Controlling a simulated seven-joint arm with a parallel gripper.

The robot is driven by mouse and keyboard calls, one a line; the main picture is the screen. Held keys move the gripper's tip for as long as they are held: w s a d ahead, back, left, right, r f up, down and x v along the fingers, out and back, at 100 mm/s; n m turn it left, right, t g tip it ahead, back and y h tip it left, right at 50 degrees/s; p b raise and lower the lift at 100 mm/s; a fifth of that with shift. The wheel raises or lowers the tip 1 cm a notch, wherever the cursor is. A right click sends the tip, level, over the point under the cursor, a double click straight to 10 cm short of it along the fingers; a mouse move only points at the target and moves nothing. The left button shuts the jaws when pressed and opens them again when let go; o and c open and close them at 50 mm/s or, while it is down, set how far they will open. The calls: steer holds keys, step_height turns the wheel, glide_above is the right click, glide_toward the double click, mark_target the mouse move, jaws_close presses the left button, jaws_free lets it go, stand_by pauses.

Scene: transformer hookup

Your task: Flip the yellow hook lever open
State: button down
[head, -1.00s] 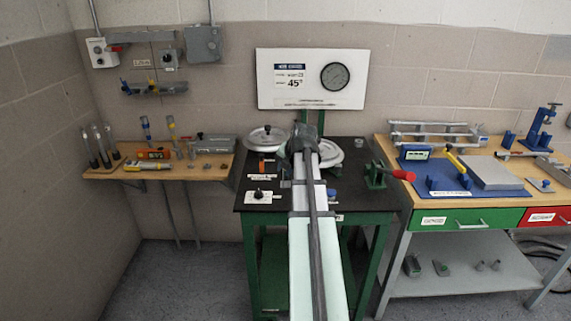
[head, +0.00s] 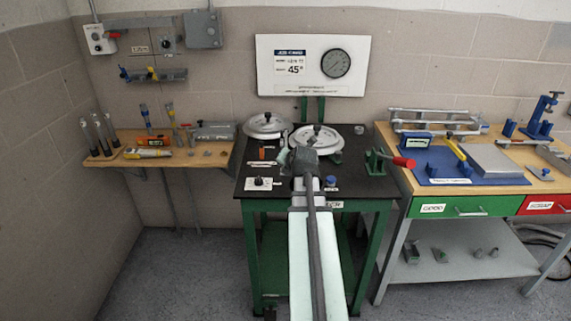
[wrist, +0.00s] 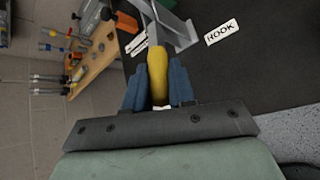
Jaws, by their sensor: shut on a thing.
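The yellow hook lever (wrist: 157,75) stands between the two blue fingers of my gripper (wrist: 157,88) in the wrist view. The fingers are shut on its handle, one on each side. The lever's upper end meets a grey metal bracket (wrist: 180,38). A white "HOOK" label (wrist: 222,32) lies on the black tabletop to the right of the bracket. In the head view my arm covers the lever, and I cannot make out the fingertips there.
A gauge panel (head: 312,66) stands behind. A wooden bench with blue tools (head: 400,175) stands at right, a wall shelf (head: 215,158) at left.

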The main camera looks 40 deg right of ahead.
steer(key=c, duration=1)
jaws_free()
steer(key=shift+o, duration=0.2)
steer(key=v, duration=0.7)
steer(key=shift+s, duration=0.1)
